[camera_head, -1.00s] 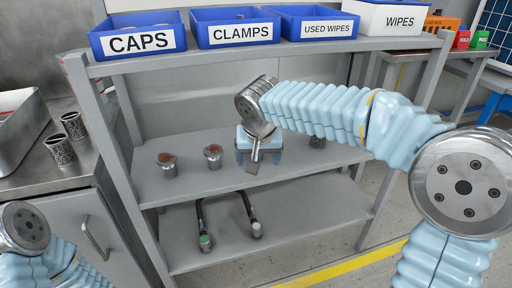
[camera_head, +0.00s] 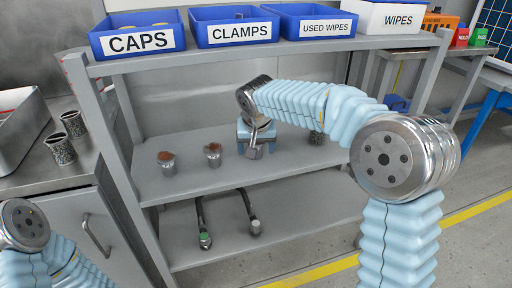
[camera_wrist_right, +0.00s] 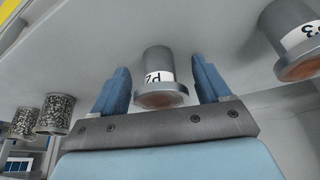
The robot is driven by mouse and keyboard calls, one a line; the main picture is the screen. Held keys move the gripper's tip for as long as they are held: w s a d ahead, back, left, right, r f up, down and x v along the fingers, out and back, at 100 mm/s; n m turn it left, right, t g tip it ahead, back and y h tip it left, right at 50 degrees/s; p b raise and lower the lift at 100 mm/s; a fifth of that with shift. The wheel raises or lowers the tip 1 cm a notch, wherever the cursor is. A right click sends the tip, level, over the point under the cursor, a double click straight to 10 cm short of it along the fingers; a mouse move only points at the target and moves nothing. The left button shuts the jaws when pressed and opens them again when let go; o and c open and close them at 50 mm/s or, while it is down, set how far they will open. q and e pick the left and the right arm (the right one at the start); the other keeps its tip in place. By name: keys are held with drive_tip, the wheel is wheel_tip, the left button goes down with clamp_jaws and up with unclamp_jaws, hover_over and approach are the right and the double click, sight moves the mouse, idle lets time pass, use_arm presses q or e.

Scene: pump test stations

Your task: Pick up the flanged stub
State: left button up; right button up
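A grey flanged stub (camera_wrist_right: 158,75) with a white label reading "P2" and a brownish end face is in the right wrist view. It appears between the two blue fingers of my right gripper (camera_wrist_right: 160,70). The fingers are apart, with a visible gap on each side of the stub. In the head view my right gripper (camera_head: 256,140) is over the middle shelf and hides this stub. Another grey stub (camera_wrist_right: 297,42) with a brownish end is at the right in the wrist view. My left gripper is out of view; only my left arm shows at lower left.
Two brown-topped stubs (camera_head: 167,164) (camera_head: 213,155) stand left of my right gripper on the middle shelf (camera_head: 215,180). Speckled cylinders (camera_wrist_right: 56,114) appear left in the wrist view. Two handled tools (camera_head: 203,225) (camera_head: 251,215) lie below. Blue bins (camera_head: 137,40) line the top shelf.

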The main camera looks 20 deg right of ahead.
drive_tip(key=c, duration=0.9)
drive_tip(key=shift+c, duration=0.7)
drive_tip(key=shift+r, duration=0.2)
